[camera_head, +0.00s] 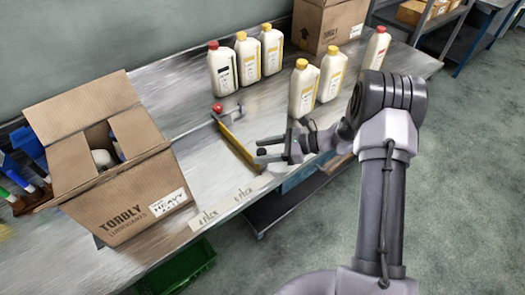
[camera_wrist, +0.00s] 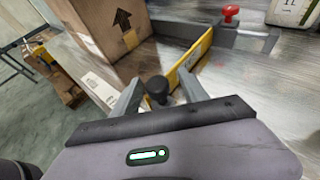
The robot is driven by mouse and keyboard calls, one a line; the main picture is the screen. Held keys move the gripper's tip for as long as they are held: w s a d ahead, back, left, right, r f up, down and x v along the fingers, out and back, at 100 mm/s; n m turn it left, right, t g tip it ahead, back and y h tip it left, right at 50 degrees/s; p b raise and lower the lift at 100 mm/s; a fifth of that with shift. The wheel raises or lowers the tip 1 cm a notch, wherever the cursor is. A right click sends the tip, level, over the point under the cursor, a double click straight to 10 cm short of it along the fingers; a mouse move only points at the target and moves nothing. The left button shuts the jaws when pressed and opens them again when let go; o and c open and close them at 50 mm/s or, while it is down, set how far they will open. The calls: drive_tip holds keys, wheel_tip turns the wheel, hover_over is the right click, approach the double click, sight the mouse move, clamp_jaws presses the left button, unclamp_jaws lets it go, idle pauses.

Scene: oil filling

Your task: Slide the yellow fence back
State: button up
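The yellow fence (camera_head: 236,142) lies on the metal bench as a slanting strip, its far end at a grey bracket with a red knob (camera_head: 217,107). In the wrist view the fence (camera_wrist: 190,64) runs away from me toward the red knob (camera_wrist: 230,13). A black knob (camera_wrist: 157,87) stands at its near end, between my fingers. My gripper (camera_head: 266,151) is at the near end of the fence. In the wrist view my gripper (camera_wrist: 160,82) is open, with a finger on either side of the black knob. I cannot tell whether either finger touches it.
An open cardboard box (camera_head: 130,212) stands left of the fence. White bottles (camera_head: 222,70) stand behind it, with more (camera_head: 302,88) to the right. A closed carton (camera_head: 328,22) is at the back. Paper labels (camera_head: 222,207) lie at the bench's front edge.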

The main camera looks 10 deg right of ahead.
drive_tip(key=p+v, duration=0.4)
drive_tip(key=v, duration=1.3)
drive_tip(key=shift+r, duration=0.15)
drive_tip(key=shift+s, duration=0.1)
drive_tip(key=s+a+r+n+g+h, duration=0.1)
drive_tip(key=s+a+r+n+h, duration=0.3)
drive_tip(key=r, duration=0.4)
drive_tip(key=s+a+r+n+g+h, duration=0.1)
drive_tip(key=s+a+r+n+h, duration=0.1)
drive_tip(key=s+a+r+n, duration=0.35)
drive_tip(key=s+a+r+n+t+h, duration=0.1)
drive_tip(key=s+r+n+t+h, duration=0.1)
drive_tip(key=s, duration=0.5)
drive_tip(key=s+a+r+n+t+h+b, duration=0.1)
drive_tip(key=s+r+n+t+h, duration=0.1)
drive_tip(key=s, duration=0.6)
wheel_tip(320, 180, up, 3)
drive_tip(key=n+h, duration=0.1)
drive_tip(key=n, duration=0.2)
drive_tip(key=shift+s+a+f+t, duration=0.15)
drive_tip(key=shift+s+f+t, duration=0.05)
drive_tip(key=shift+s+t, duration=0.1)
